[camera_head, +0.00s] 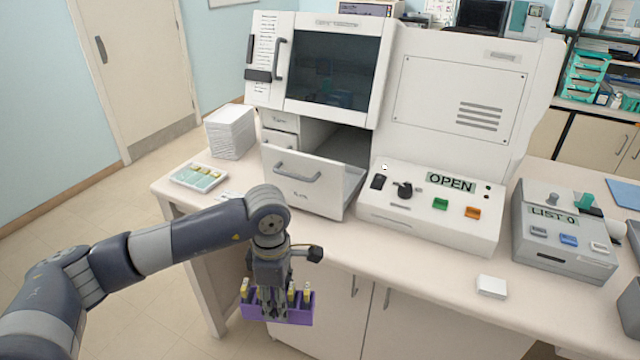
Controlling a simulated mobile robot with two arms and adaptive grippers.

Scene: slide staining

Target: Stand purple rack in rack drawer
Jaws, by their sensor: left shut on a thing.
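The purple rack (298,318) hangs from my left gripper (275,300) in front of the counter's front edge, below the counter top. The gripper points down and is shut on the rack; the fingertips are partly hidden by the rack. Several slides with pale yellow ends stand in the rack. The rack drawer (306,183) in the white staining machine is pulled open, to the upper right of the gripper. Its inside is only partly visible behind its front panel. My right gripper is not in view.
The control panel (428,212) reads OPEN and stands right of the drawer. A grey box (561,232) reading LIST 0 is farther right. A slide tray (199,177) and a white stack (231,131) stand left of the machine. The front counter strip is mostly clear.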

